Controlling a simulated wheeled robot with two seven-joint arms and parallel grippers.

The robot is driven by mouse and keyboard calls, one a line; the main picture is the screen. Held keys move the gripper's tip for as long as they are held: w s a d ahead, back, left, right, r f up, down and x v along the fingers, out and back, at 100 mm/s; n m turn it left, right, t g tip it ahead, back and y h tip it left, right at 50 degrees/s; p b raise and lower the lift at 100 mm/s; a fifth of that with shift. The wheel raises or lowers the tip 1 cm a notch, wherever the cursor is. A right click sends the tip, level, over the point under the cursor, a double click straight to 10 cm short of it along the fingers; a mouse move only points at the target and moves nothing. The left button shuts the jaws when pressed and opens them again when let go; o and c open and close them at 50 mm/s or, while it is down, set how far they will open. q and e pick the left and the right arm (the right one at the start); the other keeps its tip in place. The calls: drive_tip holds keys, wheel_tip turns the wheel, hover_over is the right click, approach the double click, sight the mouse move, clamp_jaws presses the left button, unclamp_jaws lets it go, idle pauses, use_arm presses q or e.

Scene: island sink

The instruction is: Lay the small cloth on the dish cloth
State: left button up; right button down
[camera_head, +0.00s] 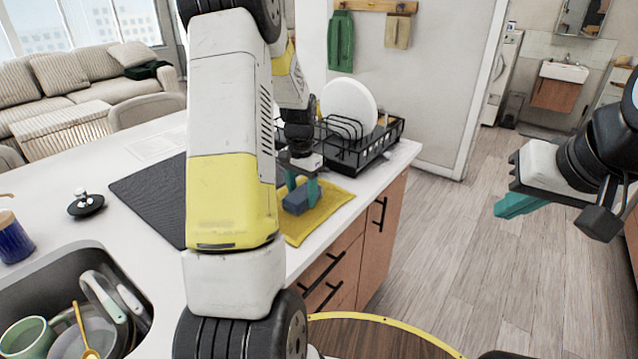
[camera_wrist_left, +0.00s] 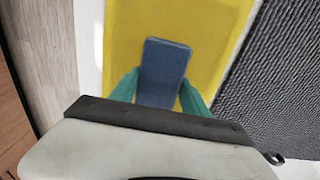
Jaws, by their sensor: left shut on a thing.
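The small cloth is a folded dark blue block (camera_head: 296,201); it also shows in the left wrist view (camera_wrist_left: 163,70). My left gripper (camera_head: 302,190) has its teal fingers shut on the small cloth, one on each side. The yellow dish cloth (camera_head: 330,204) lies flat on the counter and shows under the small cloth in the left wrist view (camera_wrist_left: 205,30). I cannot tell whether the small cloth touches it. My right gripper (camera_head: 520,205) hangs over the floor at the right, away from the counter; its teal fingers are seen from the side.
A black dish rack (camera_head: 350,150) with white plates (camera_head: 350,105) stands behind the dish cloth. A dark ribbed mat (camera_head: 150,190) lies to the left. A sink (camera_head: 75,260) with dishes is at the lower left. The counter's edge runs close beside the dish cloth.

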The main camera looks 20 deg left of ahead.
sight(302, 192)
use_arm(q)
drive_tip(key=shift+f, duration=0.1)
drive_tip(key=shift+f, duration=0.4)
drive_tip(key=shift+s+f, duration=0.1)
drive_tip(key=shift+f, duration=0.05)
clamp_jaws()
drive_tip(key=o, duration=1.5)
unclamp_jaws()
drive_tip(key=shift+s+f, duration=0.1)
wheel_tip(302, 192, up, 13)
drive_tip(key=s+d+r+t, duration=0.2)
drive_tip(key=s+d+r, duration=0.25)
drive_tip(key=r, duration=0.25)
drive_tip(key=s+d+r+n+t+h, duration=0.1)
drive_tip(key=s+d, duration=0.3)
drive_tip(key=s, duration=0.5)
drive_tip(key=s+d+r+n+t+h, duration=0.1)
drive_tip(key=s+d+r+n+t, duration=0.1)
drive_tip(key=s, duration=0.7)
drive_tip(key=shift+d+r+t, duration=0.35)
drive_tip(key=shift+d+t, duration=0.25)
drive_tip(key=shift+d, duration=0.55)
